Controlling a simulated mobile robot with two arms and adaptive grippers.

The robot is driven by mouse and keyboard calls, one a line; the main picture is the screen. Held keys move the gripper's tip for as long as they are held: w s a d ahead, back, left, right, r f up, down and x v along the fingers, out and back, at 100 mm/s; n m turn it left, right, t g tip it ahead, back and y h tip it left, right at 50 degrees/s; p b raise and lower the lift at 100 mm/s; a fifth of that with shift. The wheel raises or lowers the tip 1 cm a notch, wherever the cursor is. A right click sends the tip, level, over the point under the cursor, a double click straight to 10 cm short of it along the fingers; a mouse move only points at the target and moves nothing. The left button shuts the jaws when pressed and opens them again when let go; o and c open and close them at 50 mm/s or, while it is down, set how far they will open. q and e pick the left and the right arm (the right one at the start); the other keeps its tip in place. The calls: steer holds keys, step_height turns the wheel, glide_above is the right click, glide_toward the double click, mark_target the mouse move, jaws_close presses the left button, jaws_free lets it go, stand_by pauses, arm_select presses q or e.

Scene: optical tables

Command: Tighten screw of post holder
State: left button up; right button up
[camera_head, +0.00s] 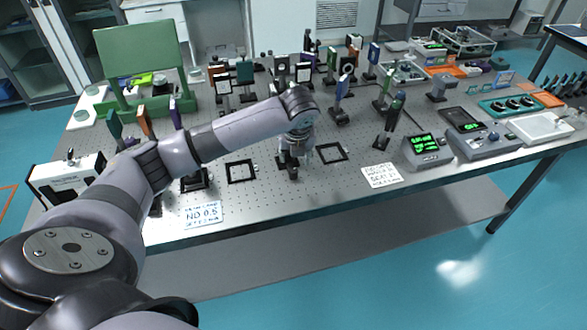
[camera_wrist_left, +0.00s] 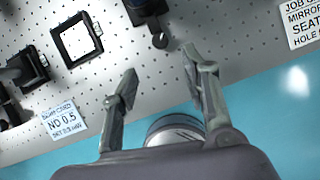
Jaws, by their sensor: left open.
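My left gripper (camera_head: 293,158) points down over the front middle of the optical table. In the left wrist view its two fingers (camera_wrist_left: 162,72) are apart with nothing between them. A dark post holder base (camera_wrist_left: 148,8) lies beyond the fingertips, cut by the top edge, with a small round black knob or screw (camera_wrist_left: 160,40) on its near side. The knob lies just beyond the gap between the fingertips and looks untouched. In the head view the gripper and wrist hide most of this holder. My right gripper is not in view.
A black square frame (camera_head: 241,172) lies left of the gripper and another (camera_head: 332,152) to the right. An ND 0.5 card (camera_head: 203,214) and a second card (camera_head: 381,176) lie near the front edge. Several mounted optics stand behind. A green-display meter (camera_head: 427,150) is at right.

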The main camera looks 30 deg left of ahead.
mark_target(294, 171)
arm_select(q)
steer(key=p+x, duration=0.1)
steer(key=x, duration=1)
steer(key=shift+w+f, duration=0.1)
steer(key=shift+w, duration=0.05)
jaws_close()
